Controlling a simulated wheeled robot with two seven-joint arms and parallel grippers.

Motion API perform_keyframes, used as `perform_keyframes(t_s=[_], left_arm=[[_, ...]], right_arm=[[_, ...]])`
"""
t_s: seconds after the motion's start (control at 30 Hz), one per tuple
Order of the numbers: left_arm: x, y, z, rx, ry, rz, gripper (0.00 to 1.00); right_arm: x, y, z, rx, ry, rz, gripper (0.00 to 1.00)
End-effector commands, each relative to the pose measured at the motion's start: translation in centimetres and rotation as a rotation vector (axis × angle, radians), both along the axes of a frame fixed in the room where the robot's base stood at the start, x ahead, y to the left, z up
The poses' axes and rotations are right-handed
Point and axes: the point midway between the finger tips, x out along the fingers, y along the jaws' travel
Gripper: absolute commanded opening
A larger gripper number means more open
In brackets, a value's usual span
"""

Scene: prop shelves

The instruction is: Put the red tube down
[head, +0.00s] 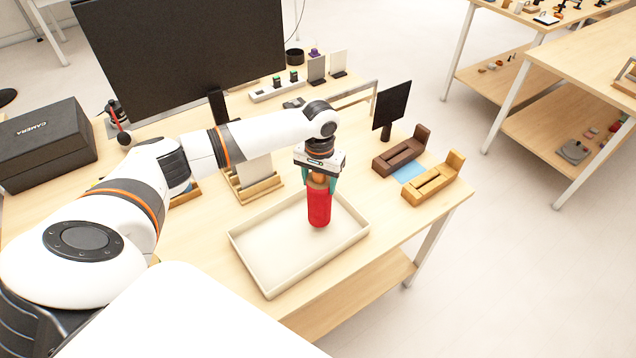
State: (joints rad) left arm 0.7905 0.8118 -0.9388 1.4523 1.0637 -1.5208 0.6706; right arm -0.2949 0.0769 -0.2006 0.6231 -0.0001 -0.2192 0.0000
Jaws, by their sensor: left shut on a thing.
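A red tube (319,206) with an orange-brown top stands upright at the right part of a shallow cream tray (262,279) on the wooden table. My left gripper (319,181) points down from above and is shut on the top of the tube. The tube's lower end shows over the tray floor; I cannot tell whether it touches it. My right gripper is not in view.
Behind the tray are a wooden holder (255,190), a dark brown stand (401,153), a light wooden stand (435,180) and a black panel (391,104). A large monitor (180,50) and a black camera box (42,143) stand further left. The tray's left part is empty.

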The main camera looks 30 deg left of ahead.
Motion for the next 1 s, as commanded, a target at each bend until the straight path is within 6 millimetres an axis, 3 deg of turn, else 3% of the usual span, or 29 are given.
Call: perform_keyframes(t_s=[0.2,0.57,0.6,0.7,0.73,1.0], left_arm=[[0.0,0.0,-2.5,0.001,0.001,0.0,0.1],[0.0,0.0,-2.9,0.0,0.0,-0.001,0.1],[0.0,-0.1,-3.1,0.0,0.001,-0.001,0.59],[0.0,-0.1,-3.0,0.0,0.001,-0.001,0.76],[0.0,0.0,-3.0,0.0,0.001,-0.001,0.8],[0.0,0.0,-2.9,0.0,0.001,-0.001,0.8]], right_arm=[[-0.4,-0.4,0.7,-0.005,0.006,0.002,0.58],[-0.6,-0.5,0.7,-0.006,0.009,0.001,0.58],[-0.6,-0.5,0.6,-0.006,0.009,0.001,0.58],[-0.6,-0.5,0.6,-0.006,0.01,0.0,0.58],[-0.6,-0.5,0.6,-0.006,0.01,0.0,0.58],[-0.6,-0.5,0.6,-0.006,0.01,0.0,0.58]])
